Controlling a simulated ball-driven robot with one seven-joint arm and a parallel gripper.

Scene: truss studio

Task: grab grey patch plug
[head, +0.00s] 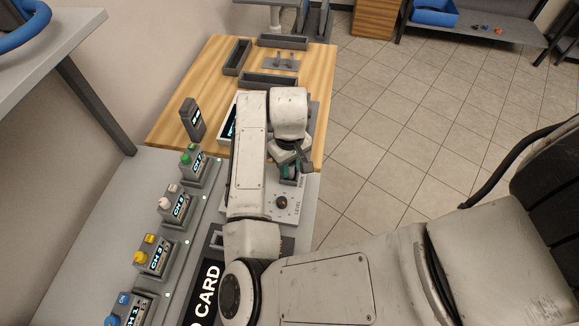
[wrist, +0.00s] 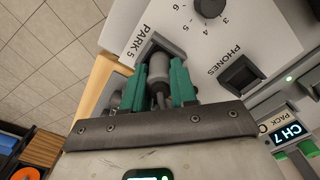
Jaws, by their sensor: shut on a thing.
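The grey patch plug (wrist: 160,68) is between the two green fingers of my gripper (wrist: 163,84) in the wrist view, beside the PARK 5 label. My gripper is shut on the plug. The plug's tip points toward the dark park holder (wrist: 160,47); whether it is still seated there I cannot tell. In the head view my gripper (head: 289,170) is over the panel near the LEVEL knob, and my arm hides most of the plug.
The LEVEL knob (head: 281,202) and a PHONES socket (wrist: 239,75) are close by. Channel boxes with green (head: 190,157), white (head: 168,197), yellow (head: 146,250) and blue plugs (head: 117,309) line the left. The wooden table (head: 205,65) holds grey trays (head: 238,57). Open floor lies right.

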